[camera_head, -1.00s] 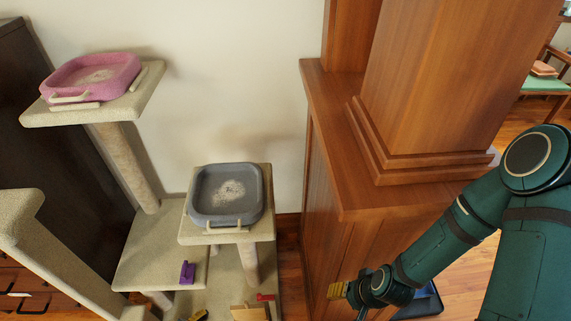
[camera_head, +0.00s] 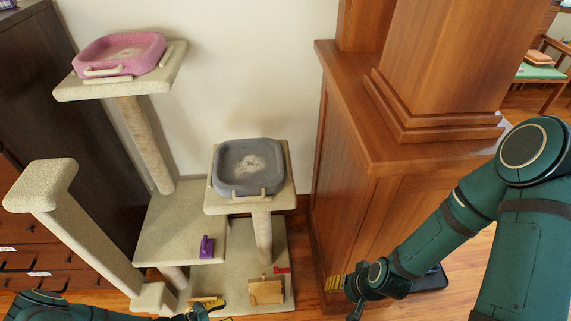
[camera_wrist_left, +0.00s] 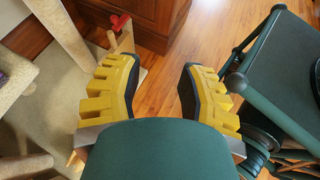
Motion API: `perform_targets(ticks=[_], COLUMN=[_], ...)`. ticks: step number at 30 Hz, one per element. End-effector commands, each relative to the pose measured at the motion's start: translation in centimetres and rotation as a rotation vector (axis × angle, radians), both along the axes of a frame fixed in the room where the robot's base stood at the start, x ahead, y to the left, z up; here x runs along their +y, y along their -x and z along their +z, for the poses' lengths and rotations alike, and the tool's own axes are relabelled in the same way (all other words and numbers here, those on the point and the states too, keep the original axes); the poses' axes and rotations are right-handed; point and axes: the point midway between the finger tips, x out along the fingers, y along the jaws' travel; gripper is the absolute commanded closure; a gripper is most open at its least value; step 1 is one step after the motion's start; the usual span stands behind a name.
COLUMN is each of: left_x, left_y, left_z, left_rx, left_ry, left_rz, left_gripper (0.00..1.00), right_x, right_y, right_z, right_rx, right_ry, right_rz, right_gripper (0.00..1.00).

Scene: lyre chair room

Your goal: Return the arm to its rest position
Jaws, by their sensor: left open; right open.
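My dark green left arm comes in at the bottom left of the head view. Its gripper (camera_head: 207,305) is low over the base of the carpeted cat tree, partly cut off by the frame edge. In the left wrist view its yellow-padded fingers (camera_wrist_left: 158,75) are spread apart with nothing between them and floorboards beyond. My right arm comes down from the right edge of the head view. Its gripper (camera_head: 340,284) is beside the wooden cabinet's lower part, seen edge-on, with no held thing visible.
The cat tree's platforms (camera_head: 165,240) carry a pink tray (camera_head: 118,52), a grey tray (camera_head: 247,168) and a purple object (camera_head: 206,246). A wooden block (camera_head: 266,291) and a red piece (camera_head: 283,270) are near its base. A wooden cabinet (camera_head: 345,200) stands between it and my right arm.

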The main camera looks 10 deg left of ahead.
Motion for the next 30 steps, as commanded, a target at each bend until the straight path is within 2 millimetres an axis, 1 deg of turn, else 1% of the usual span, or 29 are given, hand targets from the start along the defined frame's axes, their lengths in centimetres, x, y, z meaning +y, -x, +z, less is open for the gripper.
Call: perform_targets(ticks=[1, 3, 5, 9, 14, 18, 20, 24, 30], left_x=[-1.0, -2.2, -3.3, -5.5, -7.0, -8.1, -8.7, -10.5, -13.3], left_y=[-0.2, -0.2, -0.2, 0.1, -0.2, -1.2, -1.8, -3.3, -4.4], left_z=[0.2, 0.6, 1.1, 2.3, 3.9, 5.7, 6.7, 9.2, 12.4], left_rx=[0.0, 0.001, -0.003, -0.035, -0.122, -0.248, -0.317, -0.504, -0.738], left_ry=[-0.025, -0.066, -0.113, -0.259, -0.461, -0.651, -0.732, -0.909, -1.063], left_rz=[-0.083, -0.204, -0.319, -0.619, -0.929, -1.159, -1.244, -1.403, -1.517], left_gripper=[0.61, 0.61, 0.61, 0.61, 0.61, 0.61, 0.61, 0.61, 0.61], right_x=[0.0, 0.0, 0.1, 0.1, 0.1, 0.1, 0.1, 0.1, 0.1], right_y=[0.0, 0.1, 0.1, 0.0, 0.0, 0.0, 0.0, 0.0, 0.0], right_z=[-0.5, -1.0, -1.5, -2.8, -4.3, -5.6, -6.1, -7.3, -8.4], right_rx=[0.001, 0.0, 0.0, 0.0, -0.001, -0.001, -0.002, -0.002, -0.003], right_ry=[0.0, -0.001, -0.001, 0.0, 0.0, -0.001, -0.001, -0.001, 0.0], right_rz=[0.001, 0.002, 0.003, 0.005, 0.007, 0.009, 0.01, 0.011, 0.013], right_gripper=[0.49, 0.49, 0.49, 0.49, 0.49, 0.49, 0.49, 0.49, 0.49])
